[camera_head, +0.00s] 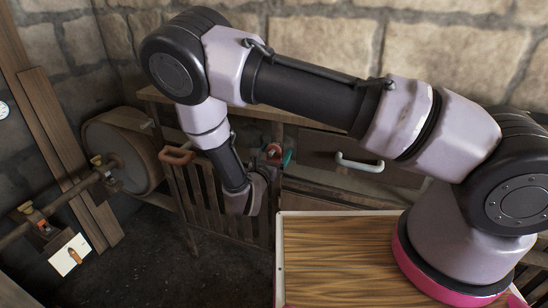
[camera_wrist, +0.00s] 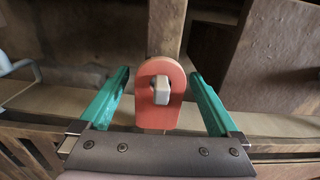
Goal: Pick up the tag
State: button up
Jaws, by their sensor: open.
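An orange-red tag (camera_wrist: 146,108) with a rounded top shows in the middle of the wrist view. A light grey block-like peg (camera_wrist: 162,92) stands out at its centre. The tag appears upright in front of a wooden post. My gripper (camera_wrist: 158,76) is open, with one teal finger on each side of the tag and a visible gap on both sides in the picture. Whether the fingertips reach past the tag is hard to tell. In the head view, the tag (camera_head: 272,150) is a small red patch by the teal fingers, partly hidden by my arm.
A wooden bench (camera_head: 310,160) with a pale handle (camera_head: 360,162) and an orange handle (camera_head: 177,156) stands behind. A large wheel (camera_head: 122,155) on a shaft is at left, with a white card (camera_head: 70,254) below it. A wood-topped surface (camera_head: 335,260) lies in front.

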jog(key=shift+x, duration=0.95)
jog(key=shift+a, duration=0.1)
jog(key=c, duration=1.4)
